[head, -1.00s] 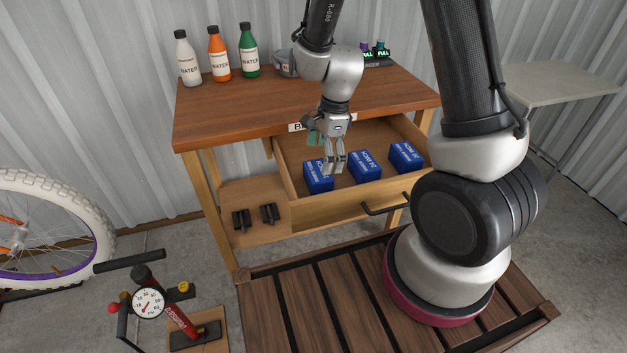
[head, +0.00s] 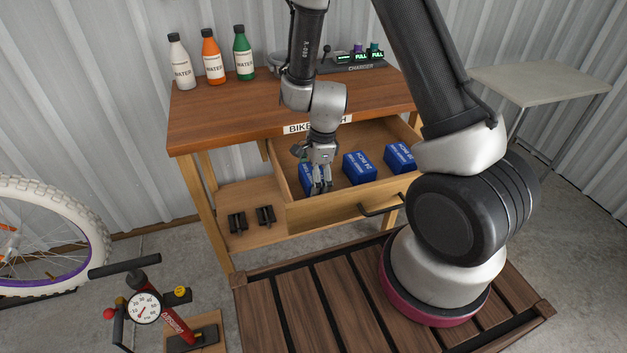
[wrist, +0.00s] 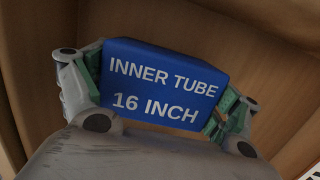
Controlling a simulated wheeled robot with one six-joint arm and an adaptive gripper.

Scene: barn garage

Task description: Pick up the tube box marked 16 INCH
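The blue tube box marked INNER TUBE 16 INCH (wrist: 165,85) fills the middle of the wrist view, its lettering facing the camera. In the head view the same box (head: 306,179) is at the left end of the open drawer (head: 345,213), partly hidden behind my gripper (head: 321,188). In the wrist view my gripper's (wrist: 160,92) fingers with green pads stand on either side of the box, very close to its two short edges. Whether the pads press on it cannot be told. The box appears still down in the drawer.
Two more blue boxes, a middle one (head: 360,168) and a right one (head: 399,158), lie in the drawer. The drawer's handle (head: 381,208) sticks out in front. The workbench top (head: 230,115) overhangs behind, with bottles (head: 211,58) and a charger (head: 360,66). A pump (head: 150,305) stands at lower left.

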